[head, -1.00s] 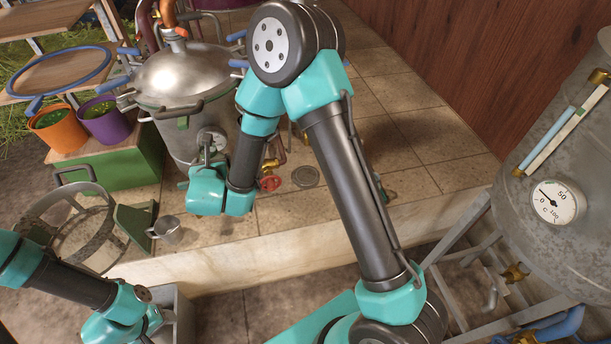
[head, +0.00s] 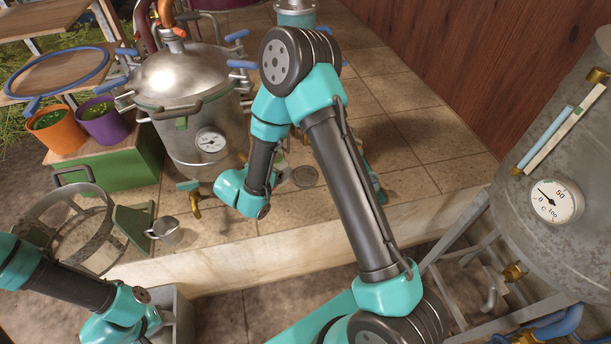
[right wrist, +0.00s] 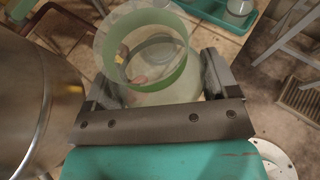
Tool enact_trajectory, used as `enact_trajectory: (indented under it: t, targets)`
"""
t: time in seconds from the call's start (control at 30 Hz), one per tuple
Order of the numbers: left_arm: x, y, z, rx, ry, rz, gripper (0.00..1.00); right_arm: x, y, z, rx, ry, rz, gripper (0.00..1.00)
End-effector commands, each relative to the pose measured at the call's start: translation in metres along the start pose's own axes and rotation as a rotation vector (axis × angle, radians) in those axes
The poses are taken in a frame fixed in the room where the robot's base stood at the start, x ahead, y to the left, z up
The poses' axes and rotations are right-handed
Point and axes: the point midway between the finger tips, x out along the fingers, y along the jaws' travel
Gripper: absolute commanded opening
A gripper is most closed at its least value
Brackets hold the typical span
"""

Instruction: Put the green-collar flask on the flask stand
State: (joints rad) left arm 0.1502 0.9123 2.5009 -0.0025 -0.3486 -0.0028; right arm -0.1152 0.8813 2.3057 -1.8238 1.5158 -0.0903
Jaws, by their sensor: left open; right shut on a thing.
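The green-collar flask (right wrist: 117,49) is clear glass with a wide pale-green band, seen from above in the right wrist view. My right gripper (right wrist: 158,84) is shut on it, one finger on each side.
A steel still pot (head: 180,85) with a dial and a brass tap (head: 195,205) stands behind my right wrist. A metal cup (head: 165,230) stands near the ledge edge. A large gauged tank (head: 560,140) is at right. Bare tiles lie right of my arm.

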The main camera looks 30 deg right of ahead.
Motion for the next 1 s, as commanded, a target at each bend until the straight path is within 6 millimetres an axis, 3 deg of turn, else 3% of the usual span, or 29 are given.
enact_trajectory:
  t: [0.2,0.43,0.7,1.0]
  targets:
    - [0.0,0.0,0.0,0.0,0.0,0.0,0.43,0.035,-0.057,-0.017,0.124,0.0,-0.306,0.54]
    - [0.0,0.0,0.0,0.0,0.0,0.0,0.43,0.05,-0.113,-0.035,0.257,0.001,-0.622,0.54]
    - [0.0,0.0,0.0,0.0,0.0,0.0,0.43,0.047,-0.17,-0.058,0.413,0.001,-0.996,0.54]
    - [0.0,0.0,0.0,0.0,0.0,0.0,0.43,0.023,-0.214,-0.082,0.59,0.001,-1.42,0.54]
